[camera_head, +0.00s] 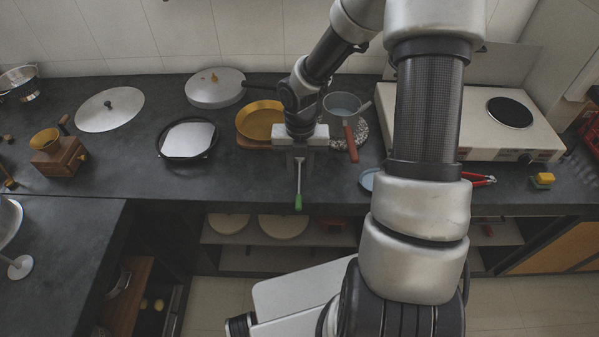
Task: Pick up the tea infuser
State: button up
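A thin silver tool with a green end (298,201) shows directly below my gripper at the front edge of the dark counter; it looks like the tea infuser, but its upper part is hidden by the gripper. My gripper (298,163) points down over the counter's front, its fingers at the upper part of this tool. The fingers are small and partly merge with the tool, so I cannot tell whether they are closed on it or apart around it. The green end hangs at or in front of the counter edge.
A yellow pan (259,120) is behind and left of my gripper. A grey saucepan (343,105) with a reddish handle stands close on the right. A black-rimmed round pan (187,139) lies left. A white hotplate unit (480,135) is at right. Open shelves (262,258) lie below.

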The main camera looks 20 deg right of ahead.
aim_at(299, 187)
jog(key=f, duration=0.2)
jog(key=f+b, duration=0.1)
jog(key=f, duration=0.1)
jog(key=shift+s+a, duration=0.2)
jog(key=shift+a, duration=0.05)
jog(key=shift+f, duration=0.55)
jog(key=shift+c, duration=0.4)
grip_shut()
